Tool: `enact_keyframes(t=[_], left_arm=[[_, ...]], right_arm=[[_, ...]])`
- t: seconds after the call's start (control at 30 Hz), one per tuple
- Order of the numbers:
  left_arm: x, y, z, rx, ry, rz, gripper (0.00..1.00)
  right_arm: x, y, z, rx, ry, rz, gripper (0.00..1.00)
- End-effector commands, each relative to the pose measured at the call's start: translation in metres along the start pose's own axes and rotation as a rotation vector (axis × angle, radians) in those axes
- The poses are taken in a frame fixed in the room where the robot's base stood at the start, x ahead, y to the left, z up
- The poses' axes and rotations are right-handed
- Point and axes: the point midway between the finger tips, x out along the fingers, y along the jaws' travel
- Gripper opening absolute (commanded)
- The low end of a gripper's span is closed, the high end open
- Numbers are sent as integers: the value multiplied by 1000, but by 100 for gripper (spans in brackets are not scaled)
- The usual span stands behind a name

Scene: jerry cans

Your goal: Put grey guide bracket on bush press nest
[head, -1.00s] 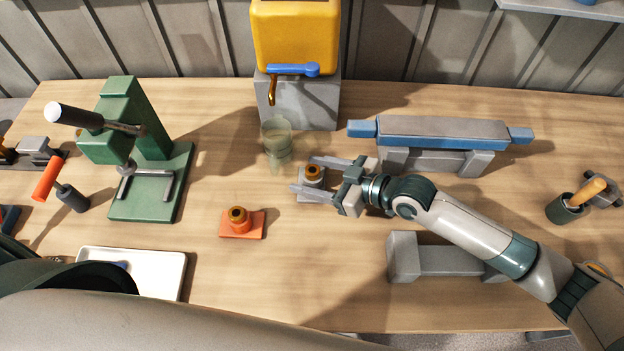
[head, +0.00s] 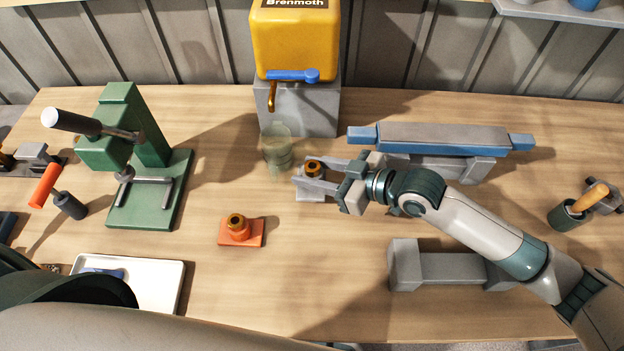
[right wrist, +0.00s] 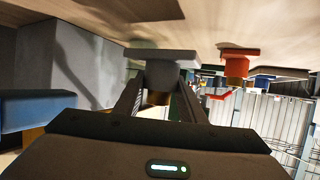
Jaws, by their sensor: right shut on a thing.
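The grey guide bracket (head: 310,193) stands on the bench right of centre, a flat grey plate with a grey boss and a brass bush on top. My right gripper (head: 312,172) is shut on its boss from the right. In the right wrist view the bracket (right wrist: 160,55) sits between the two fingers (right wrist: 158,95). The bracket seems to rest on the bench; any gap beneath cannot be told. The green bush press (head: 150,140) stands at the left, its lever raised. Its nest (head: 147,192), with grey rails on the green base, looks empty. My left gripper is out of view.
An orange bracket (head: 241,241) with a brass bush sits between press and gripper. A glass (head: 277,150) stands close behind the grey bracket, below the yellow dispenser (head: 295,40). A white tray (head: 160,282) lies front left. Grey-blue blocks (head: 440,137) stand behind my right arm.

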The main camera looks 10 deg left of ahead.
Motion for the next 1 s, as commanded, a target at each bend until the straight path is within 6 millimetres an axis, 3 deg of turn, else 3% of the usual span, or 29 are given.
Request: enact_keyframes(t=[0.2,0.4,1.0], left_arm=[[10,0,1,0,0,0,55],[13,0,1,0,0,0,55],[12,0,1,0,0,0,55]], right_arm=[[-14,0,-34,-5,5,0,4],[-21,0,-51,-2,2,0,4],[-22,0,-54,-1,2,0,4]])
